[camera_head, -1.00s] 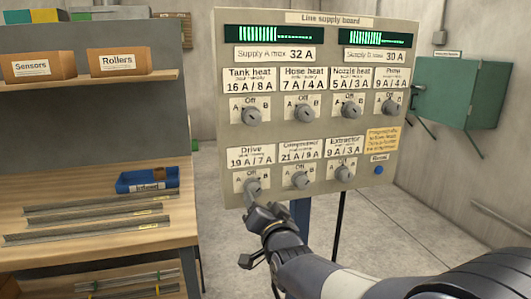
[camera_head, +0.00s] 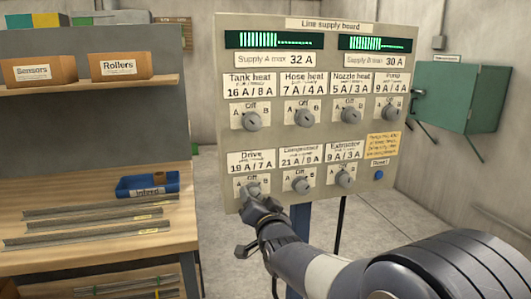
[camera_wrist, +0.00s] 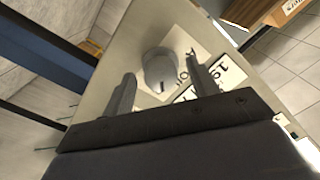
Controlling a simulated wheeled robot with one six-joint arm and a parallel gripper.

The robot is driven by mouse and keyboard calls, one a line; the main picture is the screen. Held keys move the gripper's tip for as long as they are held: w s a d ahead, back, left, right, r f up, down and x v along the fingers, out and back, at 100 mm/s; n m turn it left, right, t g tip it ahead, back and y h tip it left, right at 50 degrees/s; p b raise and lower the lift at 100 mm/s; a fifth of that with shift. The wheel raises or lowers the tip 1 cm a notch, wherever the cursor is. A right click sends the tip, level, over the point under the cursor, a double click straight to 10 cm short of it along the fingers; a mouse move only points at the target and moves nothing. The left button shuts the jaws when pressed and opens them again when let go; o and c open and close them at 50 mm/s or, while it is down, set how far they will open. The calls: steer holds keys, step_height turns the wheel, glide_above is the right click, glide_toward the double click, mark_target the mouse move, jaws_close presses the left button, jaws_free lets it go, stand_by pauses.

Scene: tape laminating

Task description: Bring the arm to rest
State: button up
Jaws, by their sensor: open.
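The line supply board (camera_head: 318,133) stands at the centre with two rows of round grey knobs. My gripper (camera_head: 258,204) is at the lower left of the board, in front of the Drive knob (camera_head: 250,190), and partly covers it. In the wrist view the open fingers (camera_wrist: 160,76) stand on either side of the Drive knob (camera_wrist: 157,66), with gaps visible between them and it. I cannot tell how deep the knob lies between the fingers, nor which mark it points to.
A workbench (camera_head: 90,255) with metal strips and a blue bin (camera_head: 148,185) is on the left, below a shelf with Sensors (camera_head: 39,71) and Rollers (camera_head: 120,66) boxes. A green wall cabinet (camera_head: 462,98) hangs at the right. Floor shows between bench and board.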

steer(key=v, duration=1)
steer(key=shift+n, duration=0.9)
steer(key=p+x, duration=0.1)
steer(key=x, duration=0.4)
steer(key=p+x, duration=0.1)
steer(key=x, duration=0.4)
steer(key=shift+w+r+p, duration=0.25)
steer(key=shift+w+p, duration=0.05)
steer(key=shift+p, duration=0.1)
steer(key=n+p, duration=0.2)
steer(key=p, duration=0.1)
steer(key=shift+n, duration=0.3)
steer(key=n+p, duration=0.4)
steer(key=p, duration=0.3)
steer(key=shift+n, duration=0.3)
steer(key=b+v, duration=0.2)
steer(key=v, duration=0.8)
steer(key=shift+s+f, duration=0.15)
steer(key=shift+s, duration=0.2)
steer(key=shift+s+d, duration=0.1)
